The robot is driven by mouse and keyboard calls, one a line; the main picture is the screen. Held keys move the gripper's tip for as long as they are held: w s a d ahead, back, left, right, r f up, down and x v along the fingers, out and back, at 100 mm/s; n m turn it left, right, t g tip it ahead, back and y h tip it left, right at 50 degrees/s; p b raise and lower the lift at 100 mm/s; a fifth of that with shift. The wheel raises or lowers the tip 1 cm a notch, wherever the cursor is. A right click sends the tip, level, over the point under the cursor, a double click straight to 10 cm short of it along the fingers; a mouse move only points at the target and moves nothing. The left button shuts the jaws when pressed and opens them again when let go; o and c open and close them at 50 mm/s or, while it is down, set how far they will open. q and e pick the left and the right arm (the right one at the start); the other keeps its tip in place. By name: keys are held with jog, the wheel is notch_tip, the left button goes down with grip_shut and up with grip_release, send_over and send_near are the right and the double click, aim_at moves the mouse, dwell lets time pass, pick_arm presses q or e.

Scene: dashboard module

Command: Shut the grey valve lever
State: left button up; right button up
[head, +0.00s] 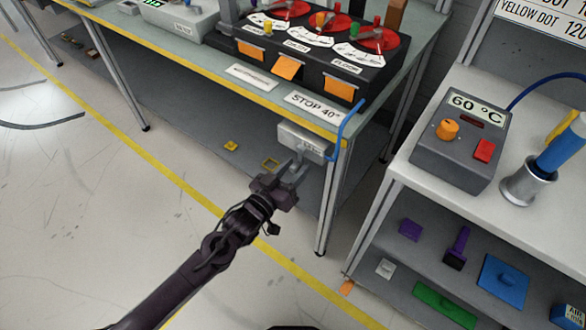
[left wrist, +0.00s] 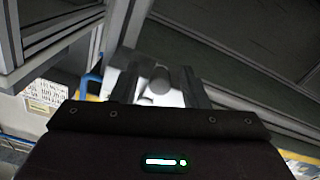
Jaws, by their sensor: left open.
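A light grey valve box (head: 303,138) hangs under the front edge of the workbench, near its right corner. A blue hose runs up from its right side. My left gripper (head: 293,168) is just below and in front of the box, with its jaws open. In the left wrist view, a rounded grey lever end (left wrist: 160,80) shows between the two fingers of my left gripper (left wrist: 157,88), with the pale box behind it. I cannot tell whether the fingers touch it. In the head view the lever is mostly hidden by the fingers. My right gripper is not in view.
The workbench edge (head: 232,92) and its front leg (head: 328,200) are close to the gripper. A lower shelf (head: 190,125) holds small yellow parts. A second bench at right carries a grey 60 °C controller (head: 462,140).

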pick_arm(q)
grip_shut()
